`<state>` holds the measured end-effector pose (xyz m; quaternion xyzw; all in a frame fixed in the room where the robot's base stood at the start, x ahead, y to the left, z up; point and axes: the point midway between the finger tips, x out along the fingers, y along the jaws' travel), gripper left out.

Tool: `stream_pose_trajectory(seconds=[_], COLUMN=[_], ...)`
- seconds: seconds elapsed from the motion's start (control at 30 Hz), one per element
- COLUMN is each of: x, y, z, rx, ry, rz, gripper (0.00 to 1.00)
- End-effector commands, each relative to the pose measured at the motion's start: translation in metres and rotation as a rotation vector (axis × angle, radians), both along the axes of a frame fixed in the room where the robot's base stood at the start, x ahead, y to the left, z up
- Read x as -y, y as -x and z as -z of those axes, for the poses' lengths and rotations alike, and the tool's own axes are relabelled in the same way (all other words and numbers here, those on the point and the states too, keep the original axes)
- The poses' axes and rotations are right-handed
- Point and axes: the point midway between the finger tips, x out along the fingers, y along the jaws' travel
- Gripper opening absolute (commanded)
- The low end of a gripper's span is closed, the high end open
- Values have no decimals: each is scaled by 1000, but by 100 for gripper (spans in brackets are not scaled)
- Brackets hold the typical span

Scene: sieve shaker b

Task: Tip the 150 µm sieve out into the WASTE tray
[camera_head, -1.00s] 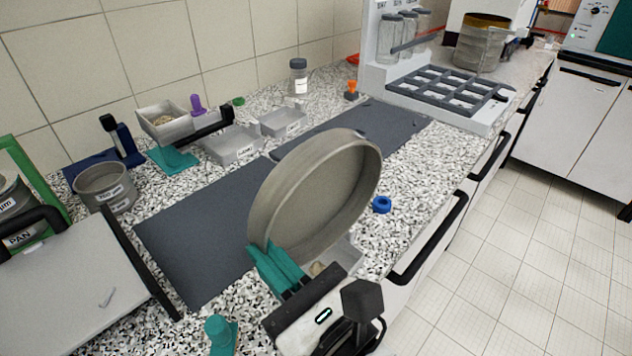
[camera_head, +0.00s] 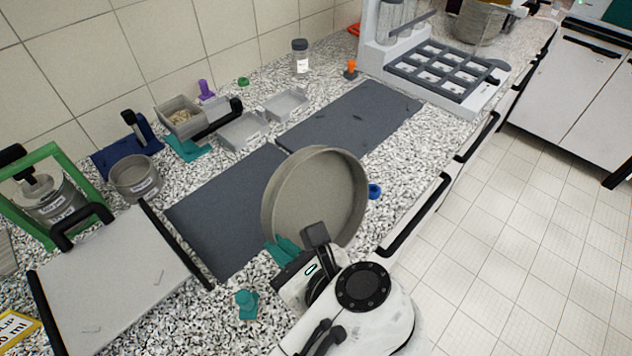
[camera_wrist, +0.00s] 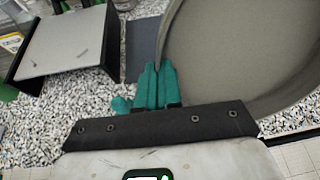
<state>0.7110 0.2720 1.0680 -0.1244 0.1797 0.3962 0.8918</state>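A large round grey sieve (camera_head: 315,200) stands tipped on edge above the near part of the counter, its open side towards the camera and right. No label shows on it, and its visible inside looks bare. My gripper (camera_head: 283,248) has its teal fingers closed on the sieve's lower left rim. In the wrist view the fingers (camera_wrist: 155,85) are together at the wall of the sieve (camera_wrist: 235,50). Two small grey trays, one nearer (camera_head: 243,134) and one farther (camera_head: 284,104), have labels I cannot read. I cannot tell which tray is WASTE.
Dark mats (camera_head: 225,215) lie under and behind the sieve. A smaller labelled sieve (camera_head: 135,178), a green frame (camera_head: 40,190) and a grey-topped box (camera_head: 115,275) stand left. A blue ring (camera_head: 374,191) lies right, near the counter edge. A rack (camera_head: 440,72) stands at the back.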

Motion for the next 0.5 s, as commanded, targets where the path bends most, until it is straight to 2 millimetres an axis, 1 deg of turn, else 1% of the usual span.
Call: stream_pose_trajectory(seconds=[0.03,0.37,0.43,0.5], x=[-1,-1,-2,-1], y=[-1,-1,-1,-2], z=[-10,-16,-11,-13], rx=[-16,-150,-186,-222], ry=[18,158,193,235], rz=[0,0,0,1], gripper=[0,0,0,0])
